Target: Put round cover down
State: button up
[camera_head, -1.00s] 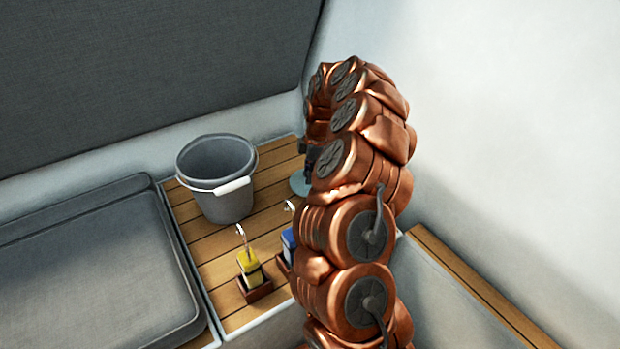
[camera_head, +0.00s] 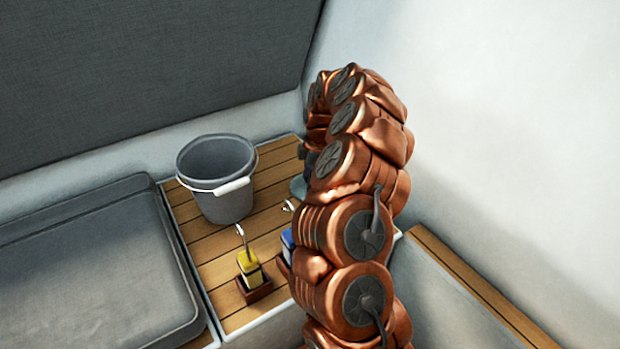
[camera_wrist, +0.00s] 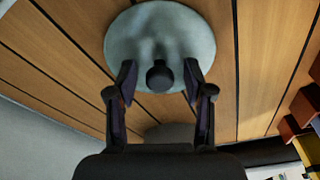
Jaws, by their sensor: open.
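The round cover (camera_wrist: 130,40) is a pale grey-green disc with a dark knob (camera_wrist: 159,77) at its middle. In the wrist view it lies flat against the wooden slats. My gripper (camera_wrist: 160,82) is open, with one finger on each side of the knob and a gap to both. In the head view only a sliver of the cover (camera_head: 298,186) shows on the slatted deck, to the right of the bucket.
A grey bucket (camera_head: 228,200) with a white handle stands on the wooden deck (camera_head: 208,252). A yellow item (camera_head: 250,270) and a blue item (camera_head: 288,240) sit in small brown holders near the front edge. A grey cushion (camera_head: 95,275) is at left; pale walls rise behind and right.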

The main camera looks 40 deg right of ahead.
jog(key=shift+r, duration=0.15)
notch_tip(320, 180, up, 12)
jog(key=d+p, duration=0.1)
jog(key=shift+s+d, duration=0.35)
dwell(0.5)
